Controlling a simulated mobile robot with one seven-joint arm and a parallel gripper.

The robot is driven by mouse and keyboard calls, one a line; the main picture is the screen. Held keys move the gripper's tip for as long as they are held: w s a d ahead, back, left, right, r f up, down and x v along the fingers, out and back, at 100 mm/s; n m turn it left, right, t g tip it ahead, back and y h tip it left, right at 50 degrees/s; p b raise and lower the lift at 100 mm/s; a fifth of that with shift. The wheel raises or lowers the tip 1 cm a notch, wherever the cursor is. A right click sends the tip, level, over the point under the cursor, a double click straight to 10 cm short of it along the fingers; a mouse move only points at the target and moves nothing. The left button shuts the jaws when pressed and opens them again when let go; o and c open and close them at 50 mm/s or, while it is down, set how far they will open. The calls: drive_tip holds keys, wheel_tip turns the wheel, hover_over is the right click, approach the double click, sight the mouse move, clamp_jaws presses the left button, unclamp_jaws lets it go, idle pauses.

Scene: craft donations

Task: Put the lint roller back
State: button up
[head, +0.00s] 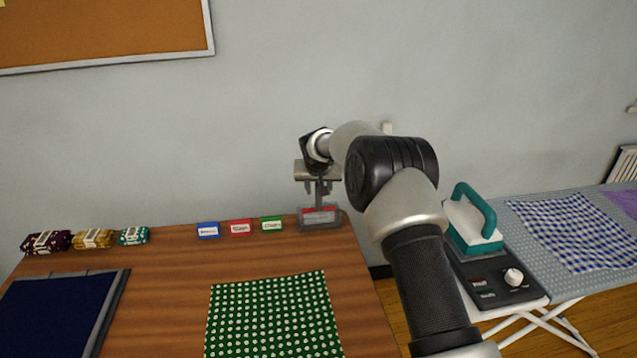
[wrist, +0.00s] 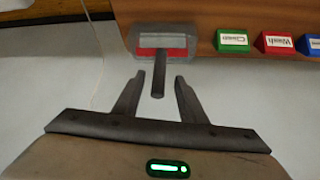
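A grey holder (head: 320,224) stands at the back right corner of the wooden table. It is a grey tray in the wrist view (wrist: 201,46). A piece with a pale and red face sits in it, and a dark upright rod (wrist: 159,78) rises from there; together they look like the lint roller with its handle up, though I cannot tell for sure. My gripper (wrist: 159,77) is open above the holder, pointing down. The rod's upper end is between the fingers, with a gap on each side. In the head view my gripper (head: 318,188) is partly dark and small.
Blue (head: 208,231), red (head: 240,227) and green (head: 271,224) labels stand left of the holder. Folded fabric bundles (head: 93,239) lie at the far left. A green dotted cloth (head: 273,318) lies in front. A teal iron (head: 473,222) stands right, by the ironing board (head: 530,243). The wall is close behind.

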drive_tip(key=s+d+r, duration=0.6)
drive_tip(key=s+r, duration=0.5)
drive_tip(key=r, duration=0.1)
drive_tip(key=s+d+r, duration=0.5)
drive_tip(key=s+r, duration=0.7)
drive_tip(key=s+d+f, duration=0.1)
drive_tip(key=s+d, duration=0.2)
drive_tip(key=s, duration=1.1)
drive_tip(key=s+d+f+g, duration=0.1)
drive_tip(key=s+d, duration=0.1)
drive_tip(key=s, duration=1.3)
drive_tip(key=shift+s+d+f, duration=0.2)
drive_tip(key=shift+d+f, duration=0.15)
drive_tip(key=shift+d, duration=0.05)
drive_tip(key=shift+w, duration=0.15)
drive_tip(key=shift+c, duration=0.9)
